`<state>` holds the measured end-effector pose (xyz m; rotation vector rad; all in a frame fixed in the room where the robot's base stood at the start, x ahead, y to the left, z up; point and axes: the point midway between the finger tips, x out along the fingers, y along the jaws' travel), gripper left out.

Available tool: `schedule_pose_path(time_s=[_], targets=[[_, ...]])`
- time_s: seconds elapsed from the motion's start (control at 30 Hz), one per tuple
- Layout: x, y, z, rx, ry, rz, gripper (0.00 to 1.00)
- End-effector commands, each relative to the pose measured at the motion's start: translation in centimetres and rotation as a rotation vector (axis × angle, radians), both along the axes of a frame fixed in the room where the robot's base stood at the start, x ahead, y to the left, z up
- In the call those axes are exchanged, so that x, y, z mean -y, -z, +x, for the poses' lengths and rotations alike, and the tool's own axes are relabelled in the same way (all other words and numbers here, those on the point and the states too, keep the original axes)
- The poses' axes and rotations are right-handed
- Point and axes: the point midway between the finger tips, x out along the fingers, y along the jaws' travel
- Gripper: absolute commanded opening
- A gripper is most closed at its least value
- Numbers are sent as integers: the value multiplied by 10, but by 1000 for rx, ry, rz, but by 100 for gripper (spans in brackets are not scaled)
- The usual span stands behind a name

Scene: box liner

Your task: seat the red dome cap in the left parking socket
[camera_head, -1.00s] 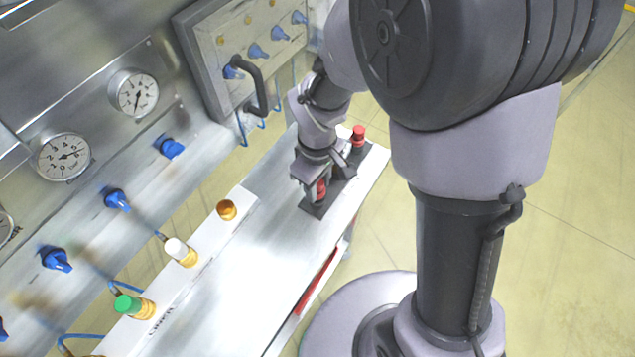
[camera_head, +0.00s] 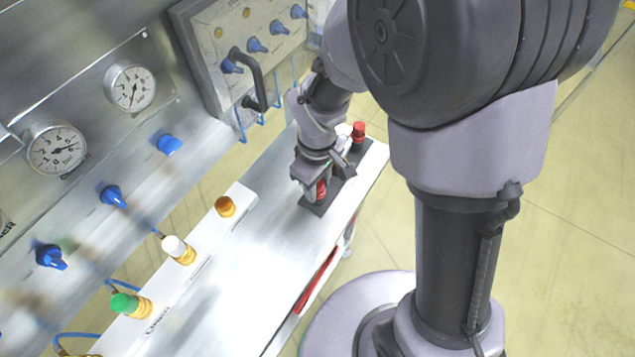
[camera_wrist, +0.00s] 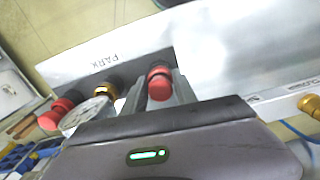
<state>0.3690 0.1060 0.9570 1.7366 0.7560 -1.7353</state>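A red dome cap (camera_wrist: 159,84) sits between the two fingers of my gripper (camera_wrist: 162,92) in the wrist view. The fingers lie close along both its sides and look shut on it. In the head view my gripper (camera_head: 319,188) points down at the near end of the dark parking plate (camera_head: 313,208), with the red cap (camera_head: 321,188) showing at its fingers. The cap is upright and low over or on the plate; the socket under it is hidden, so I cannot tell how deep it sits. The plate lies beside the printed word PARK in the wrist view.
Another red cap (camera_head: 358,131) stands at the plate's far end. A brass fitting (camera_wrist: 104,90) is nearby in the wrist view. The bench (camera_head: 230,270) between is clear.

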Motion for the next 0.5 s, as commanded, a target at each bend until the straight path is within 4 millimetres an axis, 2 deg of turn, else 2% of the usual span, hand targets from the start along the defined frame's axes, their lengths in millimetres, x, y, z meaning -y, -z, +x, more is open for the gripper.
schedule_pose_path(time_s=[0.03, 0.1, 0.37, 0.5], targets=[[0, 0, 0, 0, 0, 0, 45], [0, 0, 0, 0, 0, 0, 59], [0, 0, 0, 0, 0, 0, 59], [0, -13, 1, 2, 1, 1, 59]])
